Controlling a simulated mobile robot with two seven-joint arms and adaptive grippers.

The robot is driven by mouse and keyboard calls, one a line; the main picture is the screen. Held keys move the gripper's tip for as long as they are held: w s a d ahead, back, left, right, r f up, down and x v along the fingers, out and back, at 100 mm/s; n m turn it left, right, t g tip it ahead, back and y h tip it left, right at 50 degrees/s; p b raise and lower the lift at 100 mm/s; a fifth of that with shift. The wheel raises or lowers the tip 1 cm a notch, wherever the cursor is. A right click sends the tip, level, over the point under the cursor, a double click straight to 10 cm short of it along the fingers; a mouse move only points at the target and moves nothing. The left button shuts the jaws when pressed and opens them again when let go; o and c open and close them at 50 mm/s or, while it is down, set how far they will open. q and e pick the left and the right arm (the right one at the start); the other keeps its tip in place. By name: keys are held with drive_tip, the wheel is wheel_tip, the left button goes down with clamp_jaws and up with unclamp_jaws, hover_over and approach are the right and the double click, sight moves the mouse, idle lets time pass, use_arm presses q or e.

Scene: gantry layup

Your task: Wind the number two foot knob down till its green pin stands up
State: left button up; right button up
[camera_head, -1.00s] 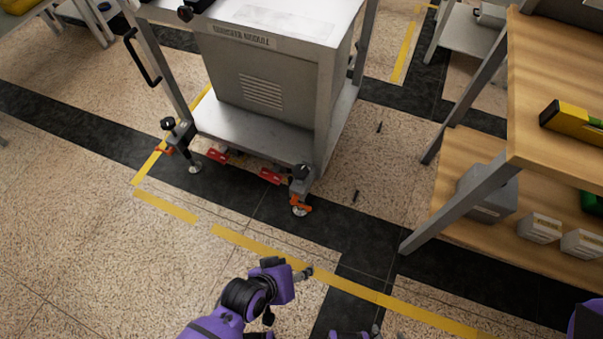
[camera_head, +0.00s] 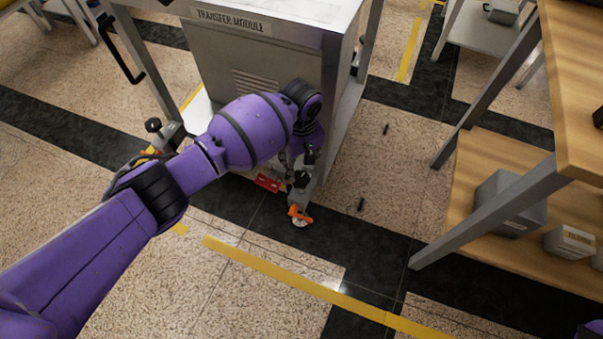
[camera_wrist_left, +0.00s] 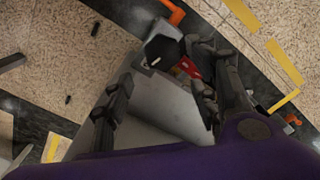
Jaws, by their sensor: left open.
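The transfer module (camera_head: 235,55) stands on the floor with a foot at its near right corner. That foot has a black knob (camera_head: 301,179), an orange lever (camera_head: 300,213) and a round pad (camera_head: 300,223). In the left wrist view the knob (camera_wrist_left: 160,50) shows a small white mark on its top, too small to read. My left gripper (camera_head: 297,160) is above and close to this knob, partly hidden by my arm. In the left wrist view its fingers (camera_wrist_left: 162,82) are spread, with the knob beyond their tips. I see no green pin. My right gripper is out of view.
Another foot knob (camera_head: 153,125) is at the module's left corner, partly behind my arm. A red part (camera_head: 267,182) is under the module's front edge. A wooden shelf bench (camera_head: 475,180) stands at the right. Small dark pieces (camera_head: 361,204) lie on the floor between.

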sight(302, 177)
use_arm(q)
wheel_tip(302, 177, down, 8)
drive_tip(key=b, duration=0.3)
drive_tip(key=shift+r, duration=0.2)
drive_tip(key=shift+r, duration=0.1)
drive_tip(key=c, duration=1)
drive_tip(key=shift+c, duration=0.2)
